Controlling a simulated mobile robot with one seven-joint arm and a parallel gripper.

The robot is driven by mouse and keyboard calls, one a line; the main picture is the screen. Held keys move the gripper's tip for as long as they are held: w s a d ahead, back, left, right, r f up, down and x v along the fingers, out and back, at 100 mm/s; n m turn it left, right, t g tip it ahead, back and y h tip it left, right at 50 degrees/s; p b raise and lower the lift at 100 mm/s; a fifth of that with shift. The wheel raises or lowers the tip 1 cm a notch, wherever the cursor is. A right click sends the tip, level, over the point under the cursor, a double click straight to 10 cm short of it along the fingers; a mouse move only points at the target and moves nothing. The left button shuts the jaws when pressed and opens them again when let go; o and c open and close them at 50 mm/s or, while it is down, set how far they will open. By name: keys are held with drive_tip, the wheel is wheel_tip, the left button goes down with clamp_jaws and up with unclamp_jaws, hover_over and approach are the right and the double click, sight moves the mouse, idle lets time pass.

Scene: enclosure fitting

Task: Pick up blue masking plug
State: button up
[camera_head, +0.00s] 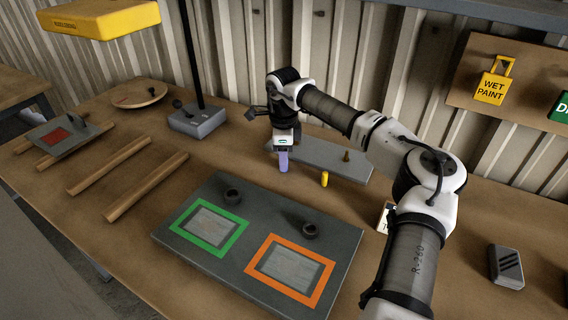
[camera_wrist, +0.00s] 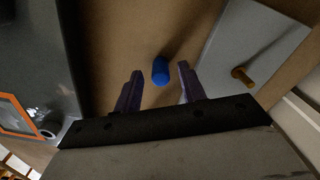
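The blue masking plug (camera_wrist: 160,71) is a short blue cylinder over the brown bench in the wrist view. It lies between my gripper's two purple fingers (camera_wrist: 160,82), near their tips, with a gap on each side. In the head view my gripper (camera_head: 283,164) points down at the bench, beside the front left end of a grey plate (camera_head: 308,158). I cannot make out the blue plug there; the fingers seem to hide it. The gripper is open and holds nothing.
A yellow plug (camera_head: 324,179) stands right of my gripper, and a brass peg (camera_head: 346,156) stands on the grey plate. A dark panel (camera_head: 228,263) with green and orange frames and two dark rings lies in front. A lamp base (camera_head: 197,120) stands left.

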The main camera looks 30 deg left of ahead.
clamp_jaws()
